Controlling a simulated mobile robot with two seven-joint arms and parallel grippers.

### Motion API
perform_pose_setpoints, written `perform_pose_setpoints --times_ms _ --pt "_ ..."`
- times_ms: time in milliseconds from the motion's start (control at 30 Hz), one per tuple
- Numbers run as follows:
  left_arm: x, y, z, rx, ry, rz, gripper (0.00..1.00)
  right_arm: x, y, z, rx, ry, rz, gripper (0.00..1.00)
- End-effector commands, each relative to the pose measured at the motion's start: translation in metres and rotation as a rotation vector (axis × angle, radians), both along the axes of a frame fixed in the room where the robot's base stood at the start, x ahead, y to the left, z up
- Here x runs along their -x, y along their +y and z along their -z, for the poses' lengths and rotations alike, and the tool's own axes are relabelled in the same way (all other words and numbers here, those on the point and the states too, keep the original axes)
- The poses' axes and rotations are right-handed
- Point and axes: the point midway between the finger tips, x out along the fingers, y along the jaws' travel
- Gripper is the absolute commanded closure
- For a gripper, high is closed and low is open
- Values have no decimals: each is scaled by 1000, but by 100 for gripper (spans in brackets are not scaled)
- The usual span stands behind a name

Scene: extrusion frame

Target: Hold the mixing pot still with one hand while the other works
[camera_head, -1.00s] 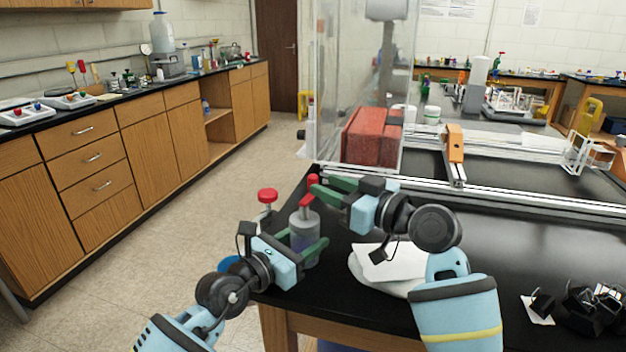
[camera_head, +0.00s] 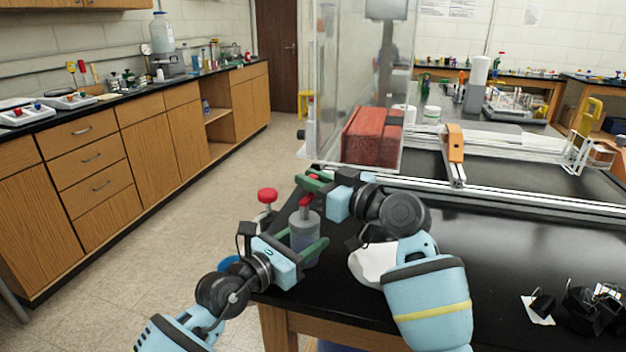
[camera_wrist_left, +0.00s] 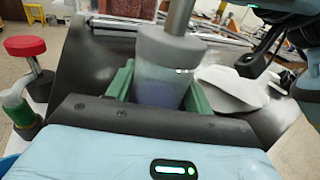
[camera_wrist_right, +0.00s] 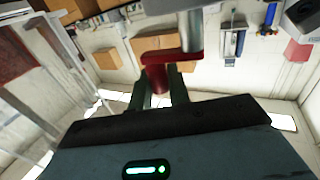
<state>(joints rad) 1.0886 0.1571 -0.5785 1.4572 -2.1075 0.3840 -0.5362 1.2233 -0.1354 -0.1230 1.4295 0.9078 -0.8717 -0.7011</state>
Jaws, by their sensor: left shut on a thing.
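The mixing pot (camera_head: 304,231) is a grey, partly see-through pot with a grey lid, upright near the table's left edge. It fills the middle of the left wrist view (camera_wrist_left: 160,75). My left gripper (camera_head: 306,241) is shut on its sides, one green finger on each side. A grey shaft rises from the lid to a red crank (camera_head: 306,200). In the right wrist view, the crank's red grip (camera_wrist_right: 156,76) stands between the fingers of my right gripper (camera_wrist_right: 160,92). That gripper looks open around the grip; contact is hard to tell.
A red-topped container (camera_head: 267,197) stands just left of the pot. A clear panel (camera_head: 330,110) and a red block (camera_head: 372,137) are behind. A white item (camera_head: 368,264) lies right of the pot, partly behind my right arm. Black parts (camera_head: 585,305) lie far right.

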Motion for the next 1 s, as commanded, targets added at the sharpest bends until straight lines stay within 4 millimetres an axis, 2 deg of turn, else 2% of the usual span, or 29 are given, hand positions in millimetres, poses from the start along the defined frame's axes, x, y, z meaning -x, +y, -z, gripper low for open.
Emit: perform_pose_setpoints --times_ms 433,1000 --pt "0 0 0 0 0 0 74 -1 2 1 4 4 -54 100" --pt "0 -1 0 -1 -2 1 74 -5 13 2 2 8 -389 100"
